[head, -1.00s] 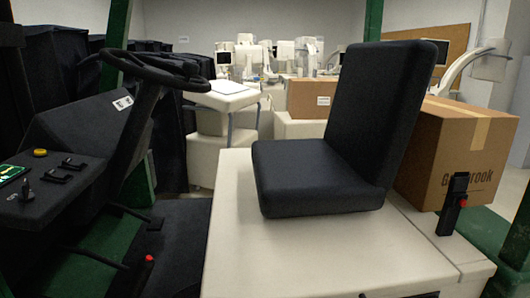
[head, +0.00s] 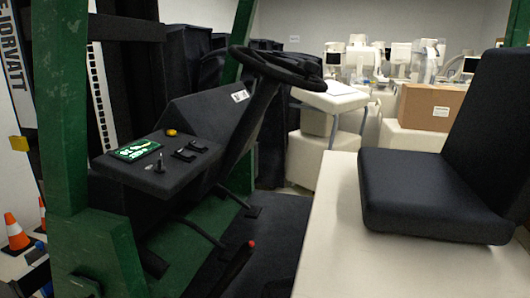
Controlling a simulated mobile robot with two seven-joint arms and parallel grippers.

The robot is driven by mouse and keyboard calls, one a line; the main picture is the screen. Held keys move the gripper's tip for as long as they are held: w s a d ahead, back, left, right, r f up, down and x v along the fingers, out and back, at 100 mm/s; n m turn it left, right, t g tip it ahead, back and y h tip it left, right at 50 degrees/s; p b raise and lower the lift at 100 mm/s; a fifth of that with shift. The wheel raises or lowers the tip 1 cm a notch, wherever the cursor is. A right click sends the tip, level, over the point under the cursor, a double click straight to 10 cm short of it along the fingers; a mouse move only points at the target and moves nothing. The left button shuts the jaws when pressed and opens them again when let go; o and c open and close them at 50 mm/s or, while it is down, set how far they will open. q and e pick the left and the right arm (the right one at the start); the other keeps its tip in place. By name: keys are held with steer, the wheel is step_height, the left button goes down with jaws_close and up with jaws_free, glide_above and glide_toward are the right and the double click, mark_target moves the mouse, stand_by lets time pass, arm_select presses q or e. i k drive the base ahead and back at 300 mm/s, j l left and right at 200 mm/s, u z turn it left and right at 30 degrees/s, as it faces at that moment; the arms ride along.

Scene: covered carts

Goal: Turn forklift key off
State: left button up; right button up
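The forklift's dark dashboard (head: 185,178) is left of centre in the head view. On its top a small key (head: 159,163) stands upright beside a green lit display (head: 137,149). A yellow button (head: 171,132) and two black switches (head: 191,150) are near it. Whether the key is turned on or off is too small to tell. The steering wheel (head: 275,66) is behind and right of the dashboard. Neither of my grippers shows in the view.
The forklift's green post (head: 70,120) rises left of the dashboard. A black seat (head: 420,190) sits on a cream housing (head: 330,240) at right. A red-tipped lever (head: 251,243) stands low in the middle. Orange cones (head: 16,232) stand at far left. Carts and boxes fill the back.

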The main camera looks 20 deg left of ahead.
mark_target(160, 168)
steer(key=u, duration=1.3)
